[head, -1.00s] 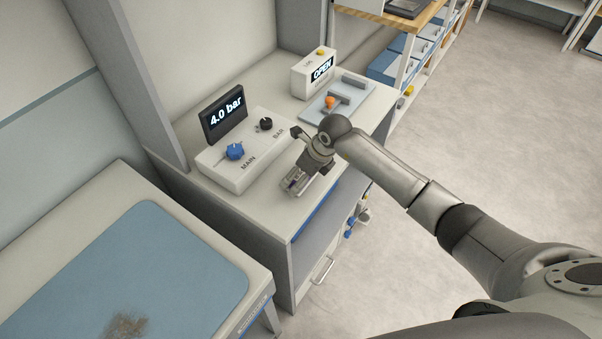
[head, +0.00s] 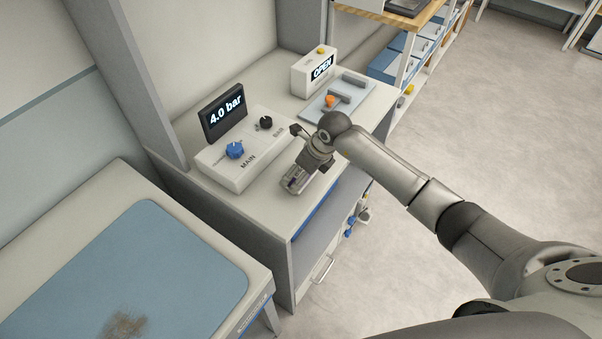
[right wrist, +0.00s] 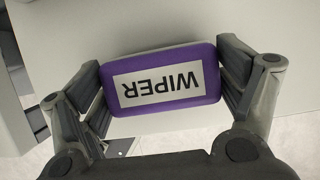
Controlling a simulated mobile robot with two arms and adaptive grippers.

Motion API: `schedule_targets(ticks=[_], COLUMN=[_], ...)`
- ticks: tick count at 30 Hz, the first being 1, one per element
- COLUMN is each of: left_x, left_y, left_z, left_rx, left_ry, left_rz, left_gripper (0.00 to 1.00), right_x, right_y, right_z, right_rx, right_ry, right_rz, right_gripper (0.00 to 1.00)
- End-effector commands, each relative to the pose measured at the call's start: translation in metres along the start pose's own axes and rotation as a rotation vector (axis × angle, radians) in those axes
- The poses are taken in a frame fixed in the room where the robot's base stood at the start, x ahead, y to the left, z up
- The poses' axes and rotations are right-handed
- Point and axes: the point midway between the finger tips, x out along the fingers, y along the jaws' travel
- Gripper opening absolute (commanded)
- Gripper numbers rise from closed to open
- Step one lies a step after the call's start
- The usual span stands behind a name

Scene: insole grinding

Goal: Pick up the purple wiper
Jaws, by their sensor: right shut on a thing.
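The purple wiper (right wrist: 206,57) has a white label reading WIPER, upside down in the right wrist view. It sits between the two fingers of my right gripper (right wrist: 160,84), which are shut on its two ends. In the head view my right gripper (head: 294,182) is low over the white bench top (head: 255,205), in front of the pressure box. There the gripper hides the wiper. I cannot tell whether the wiper still touches the bench. My left gripper is not in view.
The pressure box (head: 222,172) with blue and black knobs and a 4.0 bar display (head: 225,115) stands close behind the gripper. A blue mat (head: 150,255) lies at lower left.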

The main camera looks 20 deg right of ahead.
Motion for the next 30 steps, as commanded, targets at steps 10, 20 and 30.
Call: schedule_targets(ticks=[10, 20, 30], left_x=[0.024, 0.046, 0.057], left_y=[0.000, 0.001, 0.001], left_z=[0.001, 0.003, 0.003], left_rx=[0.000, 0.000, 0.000], left_ry=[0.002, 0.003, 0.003], left_rz=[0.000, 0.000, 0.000], left_gripper=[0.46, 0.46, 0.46], right_x=[-0.055, -0.112, -0.142], right_y=[0.020, 0.071, 0.106], right_z=[0.006, -0.012, -0.029], right_rx=[-0.007, -0.007, -0.003], right_ry=[-0.006, -0.004, -0.003], right_rz=[-0.003, -0.002, 0.000], right_gripper=[0.65, 0.65, 0.65])
